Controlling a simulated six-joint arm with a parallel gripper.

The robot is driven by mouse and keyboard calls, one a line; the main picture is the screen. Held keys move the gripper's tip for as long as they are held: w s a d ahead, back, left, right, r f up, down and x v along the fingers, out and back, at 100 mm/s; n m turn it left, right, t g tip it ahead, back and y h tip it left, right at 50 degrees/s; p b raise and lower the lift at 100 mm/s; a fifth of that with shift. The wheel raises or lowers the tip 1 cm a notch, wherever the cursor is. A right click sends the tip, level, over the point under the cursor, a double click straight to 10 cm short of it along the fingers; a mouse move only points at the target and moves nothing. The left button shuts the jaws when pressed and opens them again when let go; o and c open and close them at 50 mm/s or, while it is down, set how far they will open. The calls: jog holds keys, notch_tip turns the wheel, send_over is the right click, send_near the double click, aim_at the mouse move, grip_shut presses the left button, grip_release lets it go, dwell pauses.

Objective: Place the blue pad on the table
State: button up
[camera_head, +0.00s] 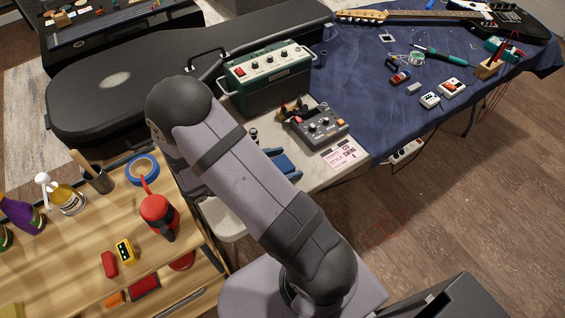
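A blue item (285,166), which may be the blue pad, lies on the pale table (322,178) beside my arm. My arm covers part of it, so its full shape and what it touches cannot be told. My gripper does not show; my arm bends at the upper left and its end is hidden behind my own links.
A green amplifier (268,78) and a grey pedal unit (319,125) stand on the pale table, with a printed card (341,154) near its edge. A blue-clothed table (365,100) with a guitar and tools adjoins it. A wooden bench (75,248) holds bottles and blue tape (142,170).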

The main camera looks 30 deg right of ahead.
jog(key=shift+r, duration=0.15)
jog(key=v, duration=1.2)
jog(key=shift+b, duration=0.4)
jog(key=shift+s+d+m+g+y, duration=0.25)
jog(key=shift+s+m+g+y, duration=0.05)
jog(key=shift+s+m, duration=0.2)
jog(key=s+m+g+y, duration=0.1)
jog(key=s+d+m+y, duration=0.1)
jog(key=s+m, duration=0.1)
jog(key=s+m+g+y, duration=0.1)
jog(key=s+y, duration=0.1)
jog(key=shift+d+f+m+g, duration=0.15)
jog(key=shift+f+m+g, duration=0.15)
jog(key=shift+f+m, duration=0.1)
jog(key=s+m+y, duration=0.1)
jog(key=m+y, duration=0.1)
jog(key=s+a+m+y, duration=0.1)
jog(key=m, duration=0.1)
jog(key=s+a+m+y, duration=0.1)
jog(key=m+y, duration=0.1)
jog(key=shift+s+f+m+y, duration=0.15)
jog(key=shift+s+m+y, duration=0.15)
jog(key=shift+a+m+t+y, duration=0.35)
jog(key=shift+m+t+y, duration=0.3)
jog(key=shift+m, duration=0.25)
jog(key=m+t+y, duration=0.1)
jog(key=m, duration=0.1)
jog(key=w+a+r+m+t+y, duration=0.1)
jog(key=shift+m, duration=0.4)
